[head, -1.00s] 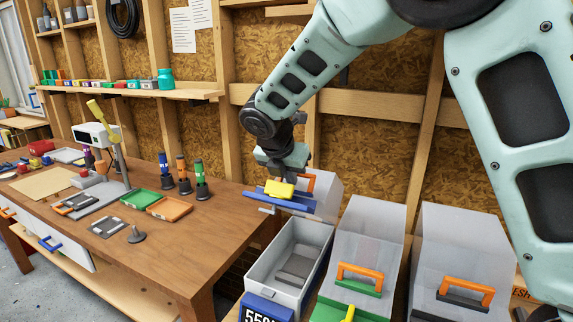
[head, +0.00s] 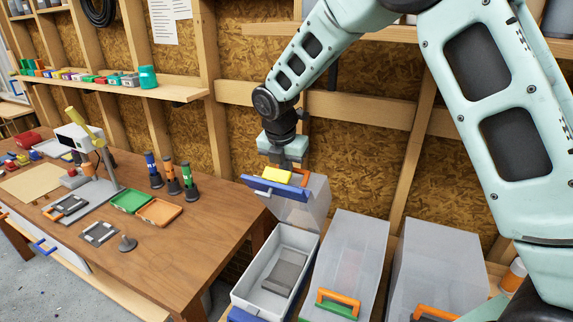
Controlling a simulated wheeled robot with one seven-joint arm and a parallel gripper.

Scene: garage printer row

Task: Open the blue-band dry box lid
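The blue-band dry box (head: 243,282) stands beside the bench, its grey-white walls and inside showing. Its cloudy lid (head: 312,203) is raised and tilted up at the back, with the blue band (head: 268,190) along its edge. A yellow piece (head: 277,174) and an orange handle (head: 304,177) show at the lid's upper part. My gripper (head: 287,162) is at the lid's top, right by the handle and yellow piece. Its fingertips are mostly hidden, so I cannot tell whether they are closed on the handle.
A grey block (head: 285,272) lies inside the open box. Two closed cloudy boxes stand to the right, the nearer with a green-based orange handle (head: 338,302). The wooden bench (head: 165,260) on the left holds trays and several bottles. A plywood wall is behind.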

